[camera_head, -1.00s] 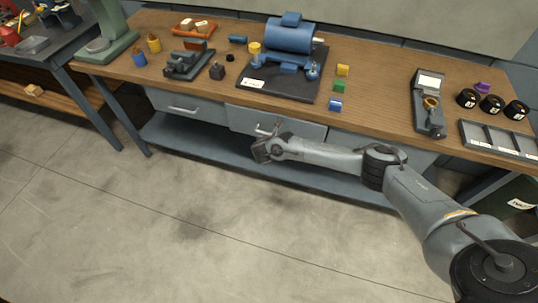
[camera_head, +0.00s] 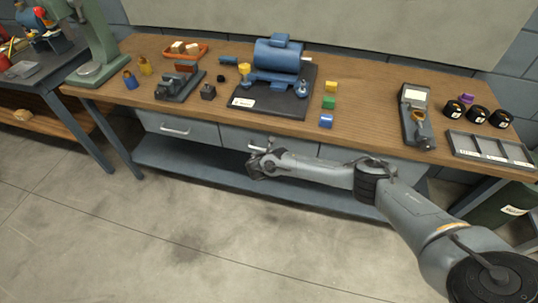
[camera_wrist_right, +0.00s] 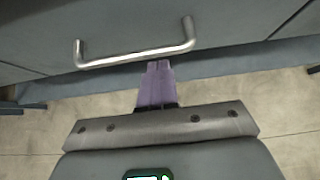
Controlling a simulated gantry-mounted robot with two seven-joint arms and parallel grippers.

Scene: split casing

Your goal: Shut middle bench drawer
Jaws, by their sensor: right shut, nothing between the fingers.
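The middle bench drawer (camera_head: 296,147) is a grey front under the wooden worktop. It looks flush or nearly flush with the drawer to its left; a small gap cannot be ruled out. My right gripper (camera_head: 254,167) is low in front of it, by its metal handle (camera_head: 260,147). In the right wrist view the drawer front (camera_wrist_right: 100,22) fills the top, with the bar handle (camera_wrist_right: 135,56) across it. The shut, empty purple fingers (camera_wrist_right: 160,66) point at the front just below the handle bar; contact cannot be made out. My left gripper is not in view.
The left drawer (camera_head: 190,126) looks closed. My right arm covers part of the bench's right side. A blue lower shelf (camera_head: 180,157) runs beneath. The worktop (camera_head: 350,120) carries a blue motor (camera_head: 278,57), blocks and a meter (camera_head: 415,115). The floor in front is clear.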

